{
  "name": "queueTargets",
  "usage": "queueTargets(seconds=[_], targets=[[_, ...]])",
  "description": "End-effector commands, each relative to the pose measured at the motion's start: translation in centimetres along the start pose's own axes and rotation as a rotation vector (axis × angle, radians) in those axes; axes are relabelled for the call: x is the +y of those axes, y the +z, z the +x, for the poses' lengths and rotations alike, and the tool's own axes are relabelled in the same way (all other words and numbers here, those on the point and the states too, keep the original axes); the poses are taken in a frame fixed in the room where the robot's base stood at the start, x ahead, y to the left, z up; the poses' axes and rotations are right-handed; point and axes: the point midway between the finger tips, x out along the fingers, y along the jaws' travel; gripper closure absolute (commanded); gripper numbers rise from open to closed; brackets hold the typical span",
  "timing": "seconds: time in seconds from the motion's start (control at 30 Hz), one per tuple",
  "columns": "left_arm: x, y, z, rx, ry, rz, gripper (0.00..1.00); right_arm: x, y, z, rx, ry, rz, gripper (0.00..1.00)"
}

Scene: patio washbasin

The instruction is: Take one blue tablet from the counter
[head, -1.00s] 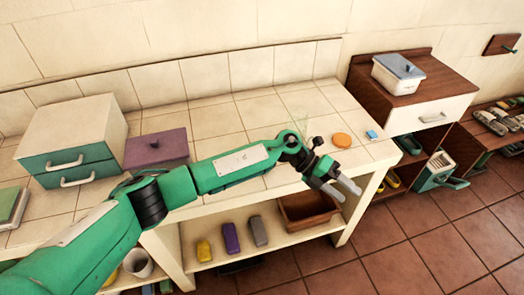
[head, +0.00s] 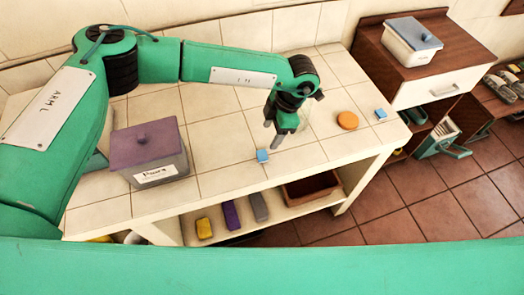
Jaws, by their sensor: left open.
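A small blue tablet (head: 262,156) lies on the tiled counter (head: 215,150) near its front edge. A second blue tablet (head: 380,113) lies further right on the counter, beside an orange round piece. My left gripper (head: 273,133) points down over the counter, just behind and slightly right of the nearer tablet. Its grey fingers are open and empty, and they look apart from the tablet. How high the fingertips are above the tiles is hard to tell. My right gripper is not in view.
An orange round piece (head: 347,120) lies right of the gripper. A grey box with a purple lid (head: 150,146) stands left. Yellow, purple and grey blocks and a brown bin (head: 311,188) sit on the lower shelf. A lidded white container (head: 412,42) stands on the brown cabinet.

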Motion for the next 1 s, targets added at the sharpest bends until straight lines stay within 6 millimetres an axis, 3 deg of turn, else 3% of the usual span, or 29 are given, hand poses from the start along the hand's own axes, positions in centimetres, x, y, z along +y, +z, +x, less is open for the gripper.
queueTargets(seconds=[0.2,0.47,0.8,1.0], targets=[[-0.1,0.0,3.4,0.000,-0.003,0.000,0.40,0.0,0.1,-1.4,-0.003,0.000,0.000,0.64],[-0.3,0.0,4.9,0.000,-0.003,0.000,0.40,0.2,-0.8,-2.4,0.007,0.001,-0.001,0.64],[-0.6,0.2,9.0,-0.001,-0.003,-0.001,0.40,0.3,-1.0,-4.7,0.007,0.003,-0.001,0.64],[-0.5,0.3,9.4,-0.002,-0.001,-0.001,0.40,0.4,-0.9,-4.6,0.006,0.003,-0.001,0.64]])
